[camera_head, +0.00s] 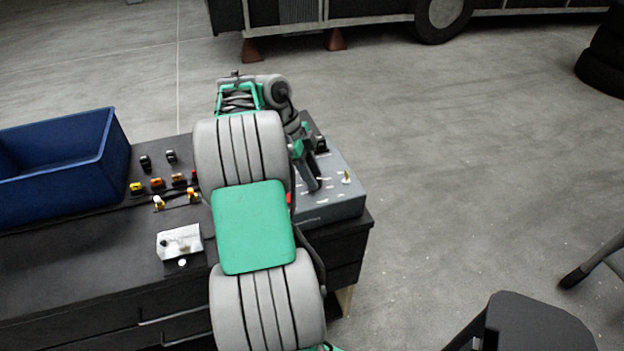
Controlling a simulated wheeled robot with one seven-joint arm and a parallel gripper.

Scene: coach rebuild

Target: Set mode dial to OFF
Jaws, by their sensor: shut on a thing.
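A grey control box (340,202) stands at the right end of the dark bench, with a sloped panel that has small pale markings. My arm reaches over the bench from the front and covers the left part of the box. My gripper (314,184) points down onto the panel, its dark fingers close together. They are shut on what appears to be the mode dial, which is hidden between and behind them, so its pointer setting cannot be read.
A blue bin (60,205) stands on the bench (90,270) at the left. Several small yellow, orange and black parts lie between it and my arm. A silver plate (180,243) lies near the front.

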